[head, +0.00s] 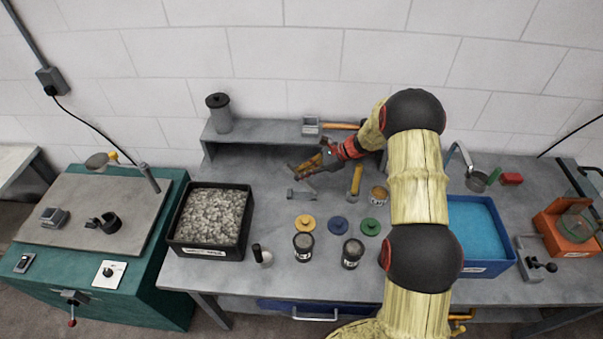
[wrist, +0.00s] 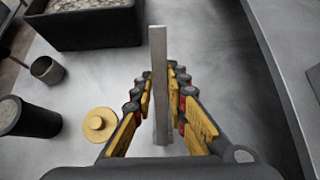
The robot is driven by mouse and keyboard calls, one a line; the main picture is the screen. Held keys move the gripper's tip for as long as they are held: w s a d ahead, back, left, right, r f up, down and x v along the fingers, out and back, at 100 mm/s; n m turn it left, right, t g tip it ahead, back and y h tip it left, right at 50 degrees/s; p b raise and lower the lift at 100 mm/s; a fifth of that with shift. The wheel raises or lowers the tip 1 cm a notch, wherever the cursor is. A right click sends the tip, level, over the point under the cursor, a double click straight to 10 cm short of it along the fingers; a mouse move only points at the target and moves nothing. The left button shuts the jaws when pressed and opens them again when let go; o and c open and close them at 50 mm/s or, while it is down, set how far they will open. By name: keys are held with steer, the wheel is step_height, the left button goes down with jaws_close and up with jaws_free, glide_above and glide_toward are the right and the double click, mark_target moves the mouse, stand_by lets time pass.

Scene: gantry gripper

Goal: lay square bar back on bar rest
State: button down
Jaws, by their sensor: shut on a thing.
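The square bar (wrist: 158,70) is a plain grey length between my gripper's fingers in the wrist view, running up and down the picture. My gripper (wrist: 161,100) is shut on it, with a yellow-padded finger on each side. In the head view my gripper (head: 298,170) is low over the back middle of the bench, in front of the raised shelf. A small grey angled piece (head: 301,191) shows just below the fingertips there; I cannot tell whether it is the bar's end or a support. I cannot make out the bar rest for certain.
The raised shelf (head: 255,131) behind holds a grey canister (head: 219,115) and a wooden-handled mallet (head: 312,126). A black gravel bin (head: 181,243) stands left. Coloured lids, including a yellow one (head: 305,223), and dark cups (head: 303,245) are in front. A blue tray (head: 486,268) is right.

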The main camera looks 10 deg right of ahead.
steer(key=shift+f, duration=0.1)
steer(key=c, duration=2.2)
jaws_free()
steer(key=shift+f, duration=0.1)
steer(key=shift+c, duration=0.2)
steer(key=o, duration=0.4)
steer(key=shift+o, duration=0.4)
steer(key=shift+r, duration=0.2)
